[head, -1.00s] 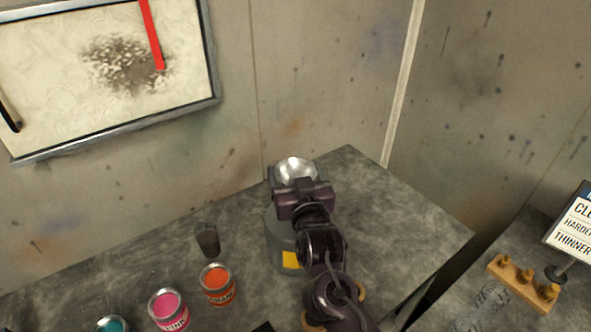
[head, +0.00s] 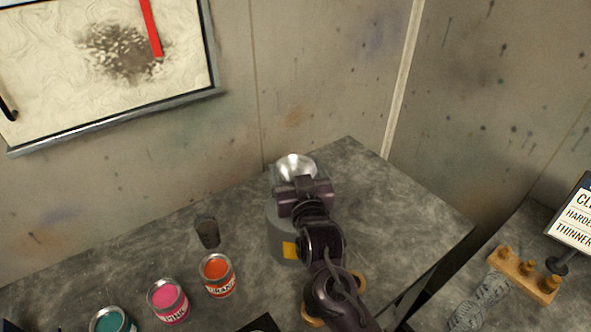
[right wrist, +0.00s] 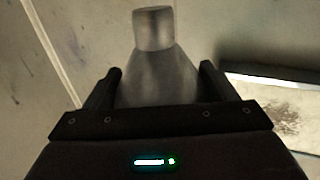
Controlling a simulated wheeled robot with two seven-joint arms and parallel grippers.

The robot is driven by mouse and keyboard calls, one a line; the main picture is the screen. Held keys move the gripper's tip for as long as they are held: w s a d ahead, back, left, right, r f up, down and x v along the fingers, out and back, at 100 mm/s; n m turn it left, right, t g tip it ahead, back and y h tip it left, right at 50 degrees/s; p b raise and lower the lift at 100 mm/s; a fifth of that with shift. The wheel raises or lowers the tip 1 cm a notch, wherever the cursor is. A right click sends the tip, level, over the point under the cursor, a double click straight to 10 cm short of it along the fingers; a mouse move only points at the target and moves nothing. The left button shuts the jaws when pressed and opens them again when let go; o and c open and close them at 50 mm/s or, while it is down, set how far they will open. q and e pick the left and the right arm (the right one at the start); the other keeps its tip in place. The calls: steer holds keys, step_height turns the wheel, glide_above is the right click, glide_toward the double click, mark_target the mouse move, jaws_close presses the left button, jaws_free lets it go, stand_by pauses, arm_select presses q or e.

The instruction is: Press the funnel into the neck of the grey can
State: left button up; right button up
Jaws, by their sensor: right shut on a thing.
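The grey can (head: 284,222) with a yellow label stands on the dark bench. My right gripper (head: 304,192) is in front of its top and hides the neck. It is shut on the funnel (head: 295,167), whose shiny round bowl shows just beyond the gripper, mouth up, above the can. In the right wrist view the funnel's grey cone (right wrist: 155,80) sits between the two fingers, its narrow end at the top of the picture. My left gripper is not in view.
Open paint tins, orange (head: 217,275), pink (head: 168,301) and teal (head: 113,320), stand left of the can, with a dark cup (head: 207,231) behind them. A wooden rack (head: 524,275) and a sign (head: 572,215) are at the right.

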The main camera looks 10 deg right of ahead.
steer(key=shift+p, duration=0.55)
stand_by(0.9)
steer(key=shift+f+b, duration=1.1)
steer(key=shift+f, duration=0.75)
steer(key=o, duration=1)
steer(key=shift+c, duration=0.2)
steer(key=s+b, duration=0.2)
steer(key=s, duration=0.6)
steer(key=shift+f, duration=0.1)
